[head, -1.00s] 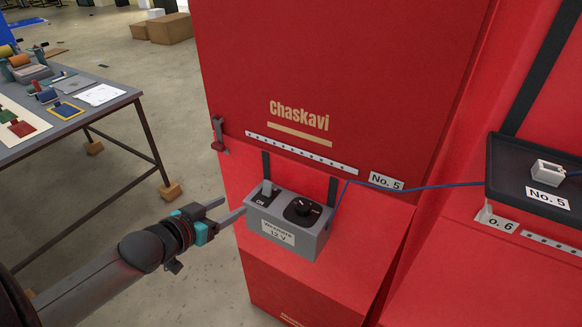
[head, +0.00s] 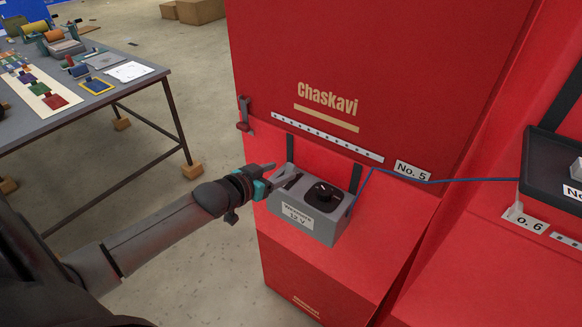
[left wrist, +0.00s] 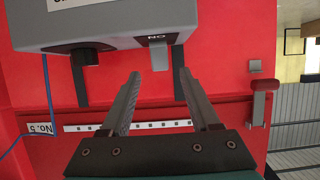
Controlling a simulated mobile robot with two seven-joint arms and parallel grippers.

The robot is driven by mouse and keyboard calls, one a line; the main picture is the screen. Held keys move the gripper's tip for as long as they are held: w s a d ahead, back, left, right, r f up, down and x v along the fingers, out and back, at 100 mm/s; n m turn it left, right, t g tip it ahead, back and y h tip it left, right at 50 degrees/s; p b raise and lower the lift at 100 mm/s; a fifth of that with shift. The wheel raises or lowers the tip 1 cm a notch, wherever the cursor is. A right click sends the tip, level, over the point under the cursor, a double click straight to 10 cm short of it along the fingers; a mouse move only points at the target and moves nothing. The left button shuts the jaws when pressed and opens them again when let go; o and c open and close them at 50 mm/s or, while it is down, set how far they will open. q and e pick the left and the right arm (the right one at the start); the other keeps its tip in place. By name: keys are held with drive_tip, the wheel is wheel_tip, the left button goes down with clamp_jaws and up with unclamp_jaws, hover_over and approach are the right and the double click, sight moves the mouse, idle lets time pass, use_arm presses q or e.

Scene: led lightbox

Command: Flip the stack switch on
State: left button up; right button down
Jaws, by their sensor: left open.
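A grey control box (head: 312,229) marked 12 V is mounted on the front of a red cabinet. Its top carries a black round knob (head: 323,196) and a toggle switch, which my gripper mostly hides in the head view. In the left wrist view, which is upside down, the grey switch lever (left wrist: 159,59) stands beside an ON label (left wrist: 157,38). My left gripper (head: 278,172) is open at the switch end of the box. In the wrist view its fingers (left wrist: 158,76) point at the lever, one to each side; I cannot tell if either touches it.
The red cabinet (head: 380,60) rises behind the box, with a red-handled latch (head: 243,114) at its left edge. A blue cable (head: 440,181) runs right to a black tray (head: 553,165). A worktable (head: 150,80) with parts stands left. Floor between is clear.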

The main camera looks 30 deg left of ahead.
sight(290, 167)
use_arm(q)
drive_tip(key=shift+b+x, duration=0.4)
drive_tip(key=shift+x, duration=2.65)
clamp_jaws()
